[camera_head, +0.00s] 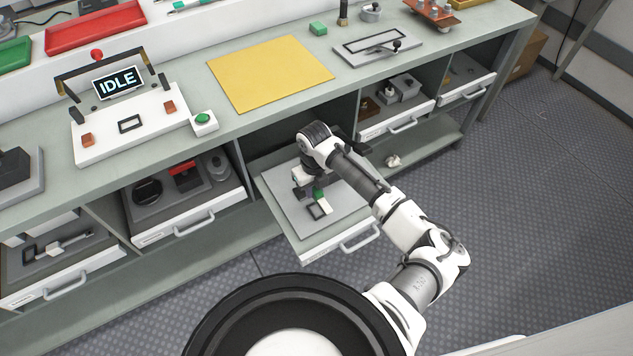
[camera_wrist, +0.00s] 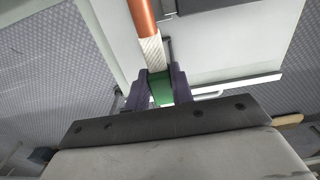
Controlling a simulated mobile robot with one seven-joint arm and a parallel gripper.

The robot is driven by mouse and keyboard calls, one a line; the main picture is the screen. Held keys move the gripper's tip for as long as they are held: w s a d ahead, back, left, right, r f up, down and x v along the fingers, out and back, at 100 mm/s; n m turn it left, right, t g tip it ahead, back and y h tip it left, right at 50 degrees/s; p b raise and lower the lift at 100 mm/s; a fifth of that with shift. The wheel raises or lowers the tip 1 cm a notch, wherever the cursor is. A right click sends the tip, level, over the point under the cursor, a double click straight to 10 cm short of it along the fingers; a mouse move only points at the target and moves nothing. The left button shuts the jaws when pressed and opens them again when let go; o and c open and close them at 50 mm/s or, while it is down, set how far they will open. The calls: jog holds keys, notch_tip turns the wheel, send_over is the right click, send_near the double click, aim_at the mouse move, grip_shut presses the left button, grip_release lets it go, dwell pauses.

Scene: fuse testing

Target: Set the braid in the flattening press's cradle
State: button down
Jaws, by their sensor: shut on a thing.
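My gripper (camera_wrist: 160,90) is shut on the green part of the braid (camera_wrist: 152,50). Beyond the green part, the braid shows a pale woven length and a copper-coloured end pointing away from my gripper. In the head view my gripper (camera_head: 307,181) is over the open middle drawer, with a bit of green beside it. A grey plate (camera_head: 379,46) with a black-outlined slot and a black-knobbed lever stands on the bench at the upper right. It may be the flattening press; I cannot tell for certain. Nothing is seen lying in its slot.
The open drawer (camera_head: 345,226) holds a black-outlined pocket (camera_head: 320,209). The tester (camera_head: 130,121) reading IDLE stands at the left. Other drawers flank the open one below the bench edge.

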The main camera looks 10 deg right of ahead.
jog(key=shift+f, duration=0.15)
jog(key=b, duration=0.5)
send_over(315, 208)
jog(key=shift+f, duration=2.75)
jog(key=shift+f, duration=0.25)
jog(key=shift+f, duration=0.35)
jog(key=shift+f, duration=0.4)
jog(key=shift+r, duration=0.15)
